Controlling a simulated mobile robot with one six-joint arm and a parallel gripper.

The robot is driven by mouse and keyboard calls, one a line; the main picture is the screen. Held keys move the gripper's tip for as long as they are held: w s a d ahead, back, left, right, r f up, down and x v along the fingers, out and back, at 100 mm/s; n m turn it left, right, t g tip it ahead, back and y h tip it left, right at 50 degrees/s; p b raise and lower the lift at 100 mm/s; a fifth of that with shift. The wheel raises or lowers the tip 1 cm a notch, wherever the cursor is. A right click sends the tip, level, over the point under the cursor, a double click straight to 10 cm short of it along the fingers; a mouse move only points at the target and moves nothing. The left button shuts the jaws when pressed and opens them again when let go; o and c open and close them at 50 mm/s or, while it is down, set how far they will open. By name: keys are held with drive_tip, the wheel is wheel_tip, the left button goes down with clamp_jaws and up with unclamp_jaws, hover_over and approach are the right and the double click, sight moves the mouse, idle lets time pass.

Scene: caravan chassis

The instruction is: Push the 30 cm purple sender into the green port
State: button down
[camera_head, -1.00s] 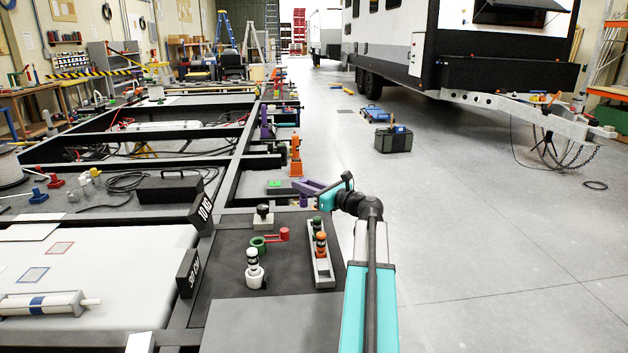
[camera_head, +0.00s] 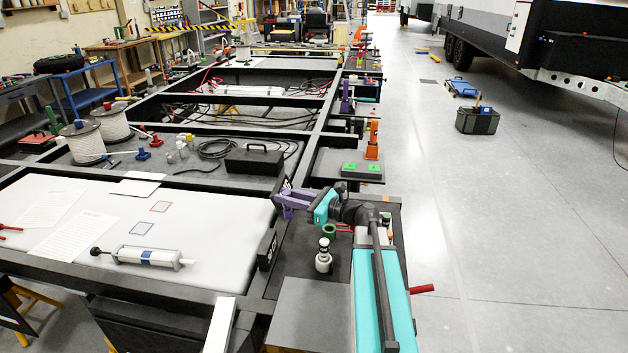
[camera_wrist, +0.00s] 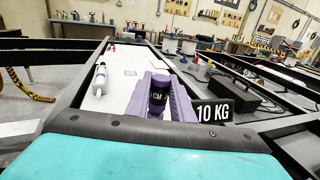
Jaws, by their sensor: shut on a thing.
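My gripper (camera_head: 288,204) has pale purple fingers. It is shut on a dark purple cylinder with a black band, the purple sender (camera_wrist: 158,88), which shows between the fingers in the wrist view. The band's writing ends in "CM"; its number is unreadable. The sender cannot be made out in the head view. A green ring-shaped piece (camera_head: 329,231), which looks like the green port, stands on the dark plate (camera_head: 296,258) to the right of and nearer than the gripper. My gripper is apart from it, over the frame near the white panel.
A white-topped sender (camera_head: 323,256) stands just in front of the green piece. A black 10 KG block (camera_wrist: 214,110) is close to the right of my gripper in the wrist view. A rack of senders is mostly hidden behind my arm.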

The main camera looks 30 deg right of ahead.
drive_tip(key=s+a+r+n+g+y+p, duration=0.2)
drive_tip(key=a+p, duration=0.2)
drive_tip(key=a, duration=0.6)
drive_tip(key=s+a+r+n+g+y+p, duration=0.2)
drive_tip(key=s+a+y+p, duration=0.1)
drive_tip(key=a, duration=0.7)
drive_tip(key=shift+p, duration=0.8)
drive_tip(key=shift+w+a, duration=0.1)
